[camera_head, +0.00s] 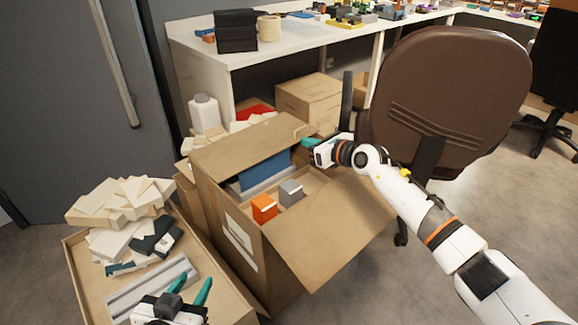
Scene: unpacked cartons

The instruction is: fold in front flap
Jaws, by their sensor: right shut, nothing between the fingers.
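An open brown carton (243,237) stands in the middle with a white label on its left wall. One wide flap (330,232) spreads outward and down on the near right side. Another flap (236,147) slants over the far left part of the opening. Inside are an orange block (264,208), a grey block (290,192) and a blue item (265,169). My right gripper (307,143) is shut and empty at the far corner of the carton, beside the slanting flap's end; I cannot tell whether they touch. My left gripper (191,289) is open and empty over the lower left carton.
The lower left carton (75,262) holds cream pieces, dark green parts and a grey channel. A brown chair (448,85) stands close behind my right arm. A white table (285,43), a closed box (309,101) and a white bottle (205,113) are behind.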

